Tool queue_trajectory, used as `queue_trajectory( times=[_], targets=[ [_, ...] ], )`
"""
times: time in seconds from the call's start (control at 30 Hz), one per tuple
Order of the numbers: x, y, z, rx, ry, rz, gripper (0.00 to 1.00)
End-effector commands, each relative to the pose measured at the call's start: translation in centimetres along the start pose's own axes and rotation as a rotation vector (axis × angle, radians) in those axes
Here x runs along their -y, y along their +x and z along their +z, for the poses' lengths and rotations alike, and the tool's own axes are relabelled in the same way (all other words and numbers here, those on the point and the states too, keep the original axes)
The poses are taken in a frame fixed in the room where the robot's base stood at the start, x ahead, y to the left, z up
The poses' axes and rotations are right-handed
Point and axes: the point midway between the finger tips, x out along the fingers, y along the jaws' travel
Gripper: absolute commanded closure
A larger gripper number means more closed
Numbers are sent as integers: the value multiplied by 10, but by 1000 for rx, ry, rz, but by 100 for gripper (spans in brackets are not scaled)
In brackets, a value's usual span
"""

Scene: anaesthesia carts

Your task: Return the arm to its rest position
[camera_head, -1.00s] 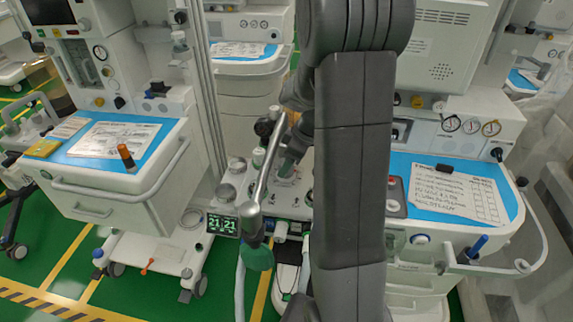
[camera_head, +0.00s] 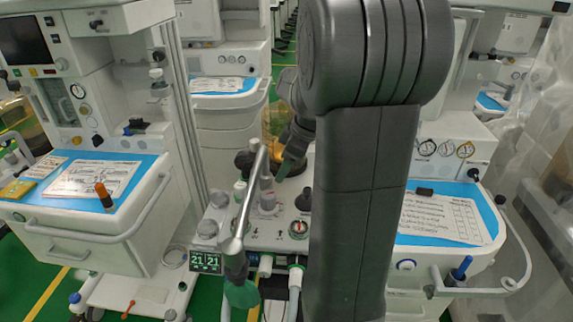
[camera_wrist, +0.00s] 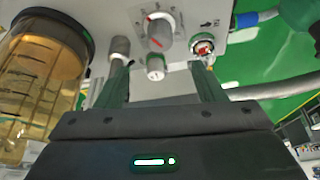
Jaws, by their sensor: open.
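My arm crosses the middle of the head view, its dark upper link standing in front of the centre machine. My gripper (camera_head: 287,166) shows only partly behind that link, close to the centre machine's control panel (camera_head: 262,232). In the wrist view my gripper (camera_wrist: 161,80) has its two greenish fingers well apart with nothing held between them. The panel's grey knobs (camera_wrist: 159,32) lie beyond the fingertips; I cannot tell the exact gap.
An amber canister (camera_wrist: 38,85) is close on the left in the wrist view. A metal bar (camera_head: 247,200) rises before the panel. Carts with blue tops stand left (camera_head: 142,170) and right (camera_head: 484,222). Green floor shows between the machines.

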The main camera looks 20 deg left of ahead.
Motion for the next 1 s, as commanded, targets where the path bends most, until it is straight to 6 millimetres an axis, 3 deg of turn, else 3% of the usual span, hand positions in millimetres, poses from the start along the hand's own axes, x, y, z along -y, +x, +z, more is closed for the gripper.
queue_trajectory(
  times=[0.27,0.9,1.0],
  targets=[
    [0,21,0,1,-1,-3,37],
    [1,140,0,1,-1,-3,37],
    [0,137,-1,1,-37,-15,37]
  ],
)
